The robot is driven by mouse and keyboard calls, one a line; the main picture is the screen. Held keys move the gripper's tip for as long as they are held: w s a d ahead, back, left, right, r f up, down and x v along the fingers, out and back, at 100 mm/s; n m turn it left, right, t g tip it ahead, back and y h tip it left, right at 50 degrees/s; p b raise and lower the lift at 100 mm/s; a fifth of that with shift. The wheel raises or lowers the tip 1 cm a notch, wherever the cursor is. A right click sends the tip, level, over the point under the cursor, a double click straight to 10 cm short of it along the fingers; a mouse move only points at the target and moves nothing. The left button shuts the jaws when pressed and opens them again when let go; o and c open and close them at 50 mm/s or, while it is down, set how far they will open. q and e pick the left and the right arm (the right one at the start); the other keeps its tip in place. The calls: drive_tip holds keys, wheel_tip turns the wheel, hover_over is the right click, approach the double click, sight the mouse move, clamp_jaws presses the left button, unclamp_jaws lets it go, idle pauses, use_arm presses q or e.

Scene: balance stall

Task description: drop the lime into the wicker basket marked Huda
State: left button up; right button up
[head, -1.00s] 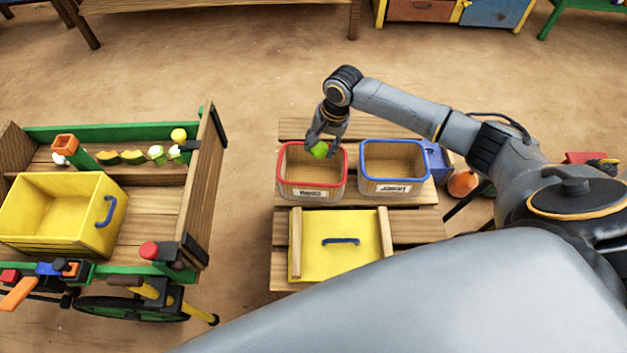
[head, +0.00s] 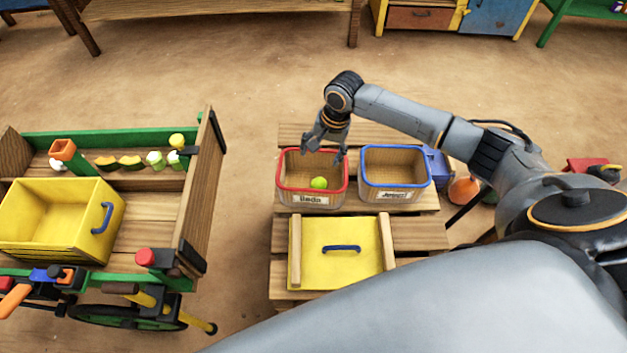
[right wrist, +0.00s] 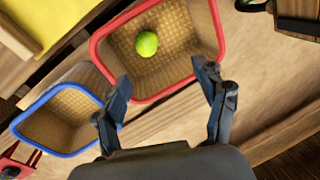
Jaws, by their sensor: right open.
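The green lime (head: 319,183) lies inside the red-rimmed wicker basket (head: 284,187); its label appears to read Huda, though the letters are blurred. In the right wrist view the lime (right wrist: 146,43) rests on the woven bottom of the basket (right wrist: 218,30), clear of my fingers. My right gripper (head: 324,150) is open and empty, just above the back of that basket. Its two spread fingers (right wrist: 163,80) also show in the right wrist view. My left gripper is not in view.
A blue-rimmed basket (head: 396,187) with another label stands close on the right. A cart with a yellow box (head: 40,222) stands at the left, across open floor.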

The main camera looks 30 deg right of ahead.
wheel_tip(320, 180, up, 11)
drive_tip(key=s+d, duration=0.1)
drive_tip(key=shift+s+d, duration=0.2)
drive_tip(key=shift+d, duration=0.2)
drive_tip(key=shift+r, duration=0.1)
